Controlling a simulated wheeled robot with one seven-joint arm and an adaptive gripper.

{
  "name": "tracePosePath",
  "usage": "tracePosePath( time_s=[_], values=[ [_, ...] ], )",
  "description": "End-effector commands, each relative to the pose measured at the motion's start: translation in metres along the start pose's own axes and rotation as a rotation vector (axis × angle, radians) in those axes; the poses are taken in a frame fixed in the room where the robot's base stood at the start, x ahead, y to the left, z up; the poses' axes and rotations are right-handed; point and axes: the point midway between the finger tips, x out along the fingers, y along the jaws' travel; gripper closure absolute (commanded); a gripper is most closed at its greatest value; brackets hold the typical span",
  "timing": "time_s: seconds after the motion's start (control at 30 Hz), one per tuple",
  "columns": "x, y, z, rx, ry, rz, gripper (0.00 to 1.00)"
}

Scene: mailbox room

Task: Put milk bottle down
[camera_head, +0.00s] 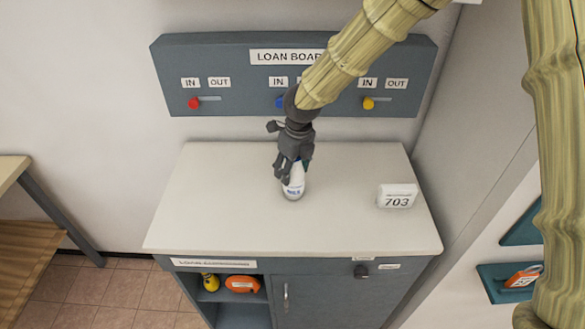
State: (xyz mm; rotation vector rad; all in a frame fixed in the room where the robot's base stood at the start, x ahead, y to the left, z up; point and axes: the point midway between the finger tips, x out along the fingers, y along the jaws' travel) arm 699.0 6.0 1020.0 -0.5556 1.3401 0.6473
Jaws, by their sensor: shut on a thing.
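The milk bottle (293,187) is small and white with a blue label. It is upright at the middle of the white cabinet top (230,205). My gripper (291,172) comes down from above and is shut on the bottle's upper part. The fingers hide the top of the bottle. The bottle's base appears at the cabinet top, but I cannot tell whether it touches.
A white block marked 703 (397,196) stands on the right of the cabinet top. The loan board (235,68) with coloured sliders is on the wall behind. An open shelf (238,311) below holds yellow and orange things. The top's left side is clear.

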Motion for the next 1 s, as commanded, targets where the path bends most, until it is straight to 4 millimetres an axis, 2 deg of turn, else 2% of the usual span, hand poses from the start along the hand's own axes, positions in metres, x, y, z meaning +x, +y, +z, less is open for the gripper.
tracePosePath(
  time_s=[0.07, 0.1, 0.2, 0.5, 0.67, 0.77, 1.0],
  values=[
    [0.002, 0.000, 0.000, 0.000, 0.000, 0.001, 0.88],
    [0.002, 0.000, -0.001, 0.001, 0.001, 0.001, 0.40],
    [0.002, 0.000, -0.001, 0.001, 0.000, 0.001, 0.24],
    [0.002, 0.000, 0.000, 0.000, 0.000, 0.000, 0.24],
    [-0.005, -0.001, 0.000, 0.001, -0.001, 0.000, 0.24],
    [-0.016, 0.000, 0.001, 0.001, -0.003, 0.001, 0.24],
    [-0.056, -0.001, 0.000, 0.002, -0.004, 0.001, 0.24]
  ],
)
